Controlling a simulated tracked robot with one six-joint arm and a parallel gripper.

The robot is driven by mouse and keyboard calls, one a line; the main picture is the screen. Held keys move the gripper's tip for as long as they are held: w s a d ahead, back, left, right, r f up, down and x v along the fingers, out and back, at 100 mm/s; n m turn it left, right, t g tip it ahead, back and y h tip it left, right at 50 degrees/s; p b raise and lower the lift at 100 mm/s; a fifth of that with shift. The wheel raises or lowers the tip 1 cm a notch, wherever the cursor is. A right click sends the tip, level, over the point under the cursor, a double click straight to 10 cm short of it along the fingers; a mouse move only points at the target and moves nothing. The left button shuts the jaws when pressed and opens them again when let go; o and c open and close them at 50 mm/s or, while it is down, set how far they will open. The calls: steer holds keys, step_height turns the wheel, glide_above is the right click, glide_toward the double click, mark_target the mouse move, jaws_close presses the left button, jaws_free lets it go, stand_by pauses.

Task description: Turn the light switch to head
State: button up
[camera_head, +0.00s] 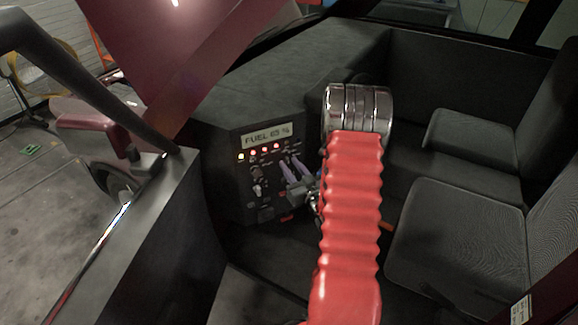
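A dark control panel (246,205) is on the side of the dashboard. It has small switches at its left, an upper one (257,171) and a lower one (257,189). Their labels are too small to read, so I cannot tell which is the light switch or its setting. My gripper (289,162) is in front of the panel's right half, right of these switches. The fingers and my red arm hide the panel's right part.
A display (266,135) above the switches reads "FUEL 63 %", over a row of small lit lamps (265,151). Dark seats (460,240) are at the right. The open door (150,235) is at the left. The dashboard top (290,75) is clear.

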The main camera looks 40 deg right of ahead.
steer(key=shift+w+d, duration=0.1)
steer(key=shift+w, duration=0.35)
